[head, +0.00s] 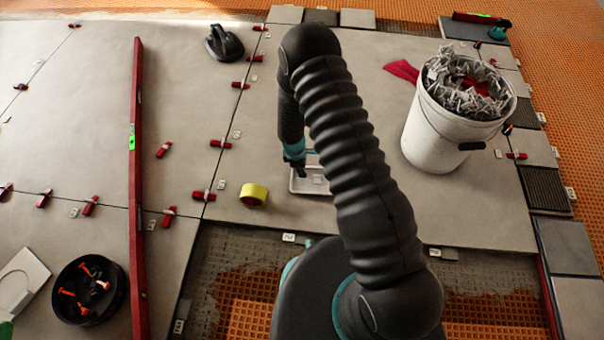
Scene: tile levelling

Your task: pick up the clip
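My gripper (299,170) points down at a shallow white tray (310,187) on the large grey tile. The arm hides much of the tray, and whether a clip lies between the fingers cannot be made out. Small pale clips stand in the tile joints, such as the clip (222,184) near a red wedge (203,196) and the clip (289,238) at the tile's front edge. A white bucket (432,140) at the right is heaped with many grey-white clips (463,86) and some red pieces.
A yellow tape roll (254,194) lies left of the tray. A long red level (137,250) crosses the left tiles. A black bowl (90,290) holds orange-handled items. A suction cup (224,43) sits at the back. Bare orange matting (262,300) shows in front.

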